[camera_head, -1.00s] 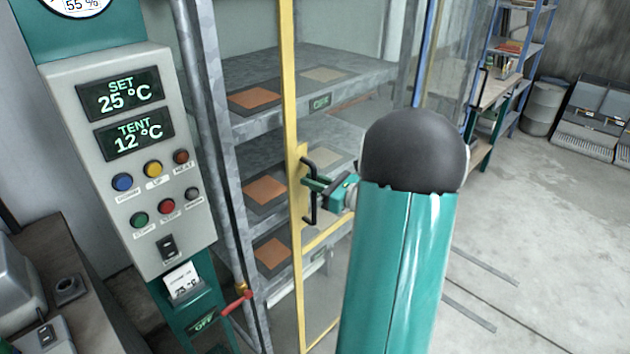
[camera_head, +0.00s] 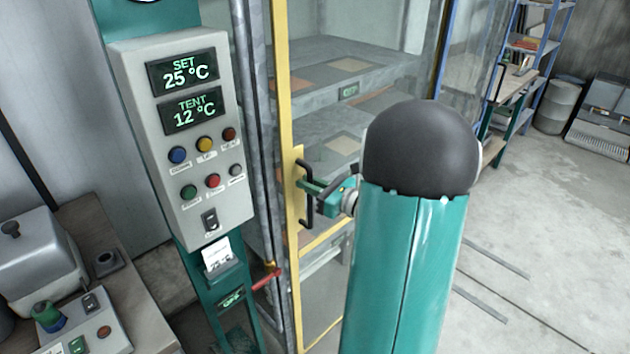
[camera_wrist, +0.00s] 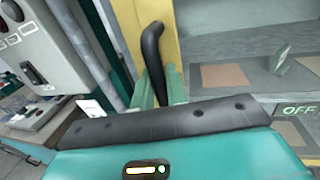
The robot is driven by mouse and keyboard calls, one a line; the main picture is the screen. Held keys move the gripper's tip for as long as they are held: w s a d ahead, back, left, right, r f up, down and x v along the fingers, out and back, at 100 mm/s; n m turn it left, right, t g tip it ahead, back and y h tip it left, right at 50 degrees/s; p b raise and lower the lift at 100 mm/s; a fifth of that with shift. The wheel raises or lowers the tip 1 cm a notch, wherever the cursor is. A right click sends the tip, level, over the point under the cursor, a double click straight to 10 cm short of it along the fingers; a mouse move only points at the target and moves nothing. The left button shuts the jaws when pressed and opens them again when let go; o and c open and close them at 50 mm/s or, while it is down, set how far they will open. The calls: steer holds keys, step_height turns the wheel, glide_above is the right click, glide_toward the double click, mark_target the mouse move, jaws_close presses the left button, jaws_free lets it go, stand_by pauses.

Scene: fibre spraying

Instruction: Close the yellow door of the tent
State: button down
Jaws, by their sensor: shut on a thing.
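The tent's yellow door frame (camera_head: 282,120) stands upright near the middle of the head view, with a black bar handle (camera_head: 305,195) on its edge. My gripper (camera_head: 312,187) is shut on the handle. In the wrist view the handle (camera_wrist: 151,50) rises between my green fingers (camera_wrist: 162,86), in front of the yellow frame (camera_wrist: 184,35). The door's edge is close to the grey metal tent post (camera_head: 247,110) at its left. Whether the two touch I cannot tell. My arm hides part of the door's right side.
The control panel (camera_head: 183,135), showing SET 25 and TENT 12 °C, stands left of the post. A red lever (camera_head: 266,278) sticks out low beside it. Shelves with flat panels (camera_head: 322,50) are inside the tent. Open concrete floor (camera_head: 560,230) lies at the right.

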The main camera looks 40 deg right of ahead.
steer(key=shift+a, duration=0.95)
steer(key=shift+a, duration=0.1)
steer(key=c, duration=1.5)
jaws_free()
steer(key=shift+a, duration=0.15)
steer(key=shift+d, duration=0.2)
steer(key=shift+s+d, duration=0.15)
steer(key=shift+s, duration=0.35)
steer(key=v, duration=1.2)
steer(key=shift+s, duration=0.4)
